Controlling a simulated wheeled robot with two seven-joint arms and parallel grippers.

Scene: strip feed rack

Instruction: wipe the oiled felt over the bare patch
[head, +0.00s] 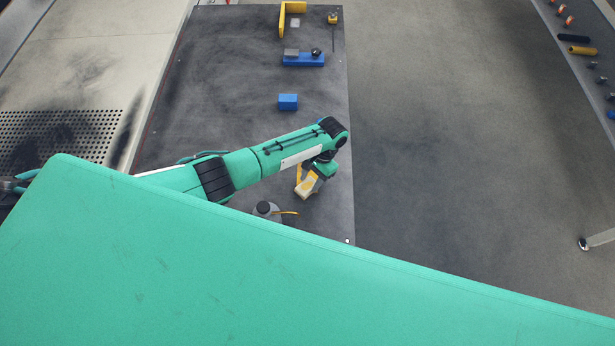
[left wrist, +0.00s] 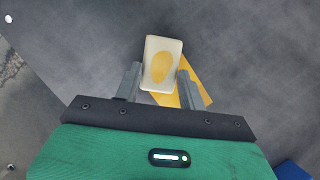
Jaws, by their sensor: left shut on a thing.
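My left gripper (head: 312,184) is over the dark table, near its right edge. It is shut on a pale felt block (head: 306,188). In the left wrist view the felt (left wrist: 161,58) sits between the two grey fingers (left wrist: 159,84), its pale face showing a yellow oval stain. A flat yellow piece (left wrist: 193,94) shows behind the felt and the right finger; whether it touches them I cannot tell. I cannot make out a bare patch for certain; the dark table top (head: 235,70) is smudged in many places. My right gripper is not in view.
A grey round container (head: 266,209) with a thin yellow spout stands close to the left gripper. A blue block (head: 288,102), a blue fixture (head: 303,60) and a yellow angle piece (head: 291,9) lie farther up the table. Open floor (head: 450,150) lies to the right.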

